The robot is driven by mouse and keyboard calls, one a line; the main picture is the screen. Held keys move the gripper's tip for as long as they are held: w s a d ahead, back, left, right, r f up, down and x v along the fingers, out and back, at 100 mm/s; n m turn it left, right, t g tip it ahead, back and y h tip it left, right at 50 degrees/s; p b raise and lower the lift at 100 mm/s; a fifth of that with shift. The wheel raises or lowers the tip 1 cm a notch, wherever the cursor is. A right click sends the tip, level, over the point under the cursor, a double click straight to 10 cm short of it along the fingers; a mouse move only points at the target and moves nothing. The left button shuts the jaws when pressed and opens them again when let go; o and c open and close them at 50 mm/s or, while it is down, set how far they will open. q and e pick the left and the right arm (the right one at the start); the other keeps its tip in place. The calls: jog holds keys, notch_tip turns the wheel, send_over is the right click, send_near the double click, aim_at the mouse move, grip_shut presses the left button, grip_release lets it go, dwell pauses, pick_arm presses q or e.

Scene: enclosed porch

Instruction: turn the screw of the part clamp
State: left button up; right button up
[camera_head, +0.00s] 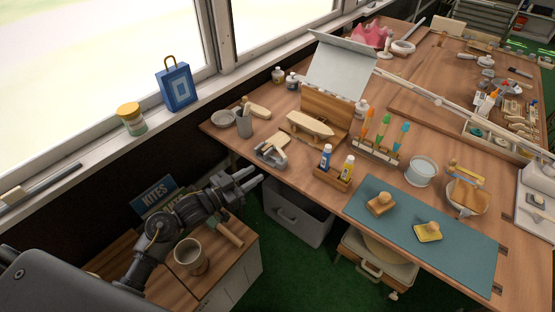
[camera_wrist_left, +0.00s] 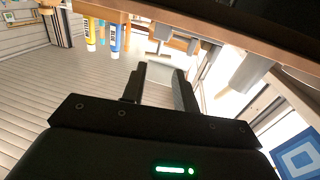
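The part clamp (camera_head: 270,154) is a small grey clamp with a pale wooden piece, near the left front edge of the wooden workbench. Its screw is too small to make out clearly. My left gripper (camera_head: 252,179) is just in front of and below the clamp in the head view, apart from it. Its two fingers have a gap between them and hold nothing. In the left wrist view, which is upside down, the open fingers (camera_wrist_left: 158,85) point toward the bench edge. My right gripper is not in view.
Beside the clamp stand a grey cup (camera_head: 244,124) and a wooden holder (camera_head: 333,178) with blue and yellow tubes. A wooden boat hull (camera_head: 310,124) lies behind. Below are a grey bin (camera_head: 297,216) and a low cabinet with a mug (camera_head: 190,256).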

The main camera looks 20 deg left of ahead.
aim_at(278, 163)
pick_arm(q)
jog(key=x, duration=1)
jog(key=shift+w+d+p, duration=0.2)
jog(key=shift+p, duration=0.15)
grip_shut()
